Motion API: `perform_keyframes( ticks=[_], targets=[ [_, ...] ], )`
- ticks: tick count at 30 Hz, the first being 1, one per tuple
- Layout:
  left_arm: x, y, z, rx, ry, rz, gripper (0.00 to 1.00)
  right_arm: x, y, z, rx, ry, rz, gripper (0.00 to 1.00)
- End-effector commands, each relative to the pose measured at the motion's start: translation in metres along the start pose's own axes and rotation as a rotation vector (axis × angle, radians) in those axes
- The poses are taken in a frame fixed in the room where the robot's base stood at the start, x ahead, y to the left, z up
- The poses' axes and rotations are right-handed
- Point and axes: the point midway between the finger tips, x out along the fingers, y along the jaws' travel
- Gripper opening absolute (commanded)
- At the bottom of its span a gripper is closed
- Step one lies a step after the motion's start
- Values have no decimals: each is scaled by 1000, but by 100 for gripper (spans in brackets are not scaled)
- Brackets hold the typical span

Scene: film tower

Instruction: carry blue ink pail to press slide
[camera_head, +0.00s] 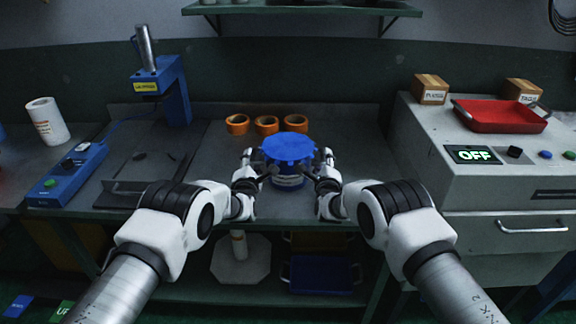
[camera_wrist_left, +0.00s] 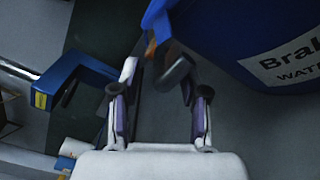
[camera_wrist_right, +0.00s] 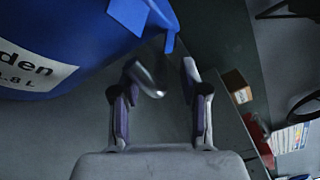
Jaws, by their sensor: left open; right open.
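The blue ink pail (camera_head: 288,150) stands on the workbench between my two grippers, with its lid on and a white label on its side. In the left wrist view the pail (camera_wrist_left: 240,40) fills the upper right, with a grey handle lug (camera_wrist_left: 175,72) near the fingertips. In the right wrist view the pail (camera_wrist_right: 60,35) is at upper left, with a similar lug (camera_wrist_right: 146,80). My left gripper (camera_head: 247,168) is open at the pail's left side. My right gripper (camera_head: 326,172) is open at its right side. A dark flat plate (camera_head: 150,150) lies before the blue press (camera_head: 172,92).
Three orange rolls (camera_head: 266,125) lie behind the pail. A grey machine (camera_head: 480,185) with a red tray (camera_head: 500,116) and an OFF display stands at right.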

Motion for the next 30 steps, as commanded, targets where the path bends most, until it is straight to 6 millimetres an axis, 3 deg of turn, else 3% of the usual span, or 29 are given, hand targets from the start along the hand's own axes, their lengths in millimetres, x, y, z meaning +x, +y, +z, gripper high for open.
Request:
perform_keyframes(
  ticks=[6,15,16,19,20,30],
  targets=[
    [20,0,-1,-1,0,0,44,20,0,-1,0,1,-1,44],
    [22,0,0,0,1,-1,44,22,0,0,-1,1,0,44],
    [22,0,0,0,1,-1,41,22,0,0,-1,1,1,41],
    [22,0,0,0,0,-1,6,22,0,0,-1,1,1,6],
    [22,0,0,0,0,-1,0,22,0,0,-1,1,1,0],
    [22,1,1,0,-1,0,0,22,-1,1,0,0,0,0]
  ],
)
